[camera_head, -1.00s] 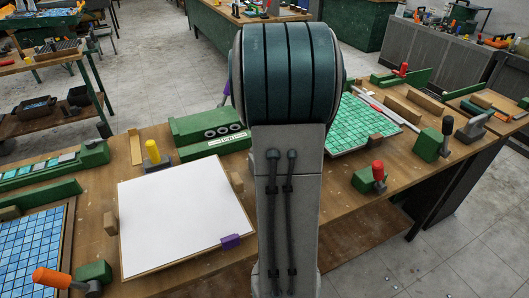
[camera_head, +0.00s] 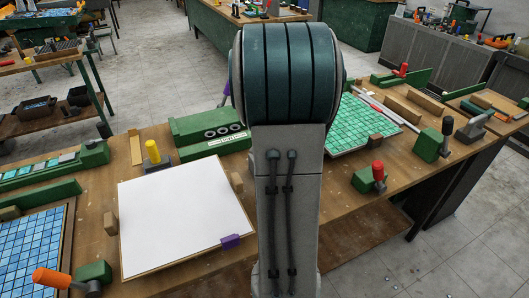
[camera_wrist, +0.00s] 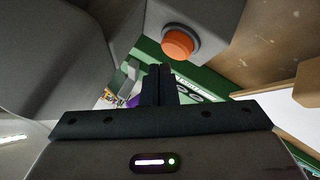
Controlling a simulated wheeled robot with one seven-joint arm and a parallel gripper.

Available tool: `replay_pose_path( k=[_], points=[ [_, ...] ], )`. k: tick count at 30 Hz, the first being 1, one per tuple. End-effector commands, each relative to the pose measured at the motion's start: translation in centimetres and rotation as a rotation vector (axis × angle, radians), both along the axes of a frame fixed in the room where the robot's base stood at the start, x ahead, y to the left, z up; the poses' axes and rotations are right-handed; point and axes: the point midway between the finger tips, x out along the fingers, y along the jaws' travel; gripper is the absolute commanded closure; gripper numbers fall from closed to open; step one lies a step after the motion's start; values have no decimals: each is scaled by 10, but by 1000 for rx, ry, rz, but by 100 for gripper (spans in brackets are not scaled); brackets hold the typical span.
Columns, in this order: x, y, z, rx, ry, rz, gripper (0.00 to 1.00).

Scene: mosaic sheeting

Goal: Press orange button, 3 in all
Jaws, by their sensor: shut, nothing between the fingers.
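The orange button (camera_wrist: 180,43) shows in the wrist view, a round cap in a dark ring on a pale grey housing (camera_wrist: 220,18). My gripper (camera_wrist: 160,72) is shut and empty. Its fingertips show just below and left of the button in the picture. A small gap shows between them, and I cannot tell the depth between them. In the head view my arm blocks the middle, so the button and the gripper are hidden there.
A green box with round openings (camera_head: 210,135) stands on the wooden bench (camera_head: 320,195); it also shows behind my fingers in the wrist view (camera_wrist: 213,86). A white board (camera_head: 180,215) lies left of my arm. A green mosaic sheet (camera_head: 360,127) and red-handled tool (camera_head: 379,172) are at right.

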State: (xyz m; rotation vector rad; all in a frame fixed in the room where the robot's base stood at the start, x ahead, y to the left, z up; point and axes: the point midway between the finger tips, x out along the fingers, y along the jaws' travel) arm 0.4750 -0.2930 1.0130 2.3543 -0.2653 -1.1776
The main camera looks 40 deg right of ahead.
Motion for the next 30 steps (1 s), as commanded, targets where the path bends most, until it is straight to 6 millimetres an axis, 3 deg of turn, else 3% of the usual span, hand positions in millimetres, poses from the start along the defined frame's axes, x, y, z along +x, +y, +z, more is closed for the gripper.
replay_pose_path(
  k=[30],
  points=[
    [0, 0, -9, 0, 0, 0, 100]
  ],
)
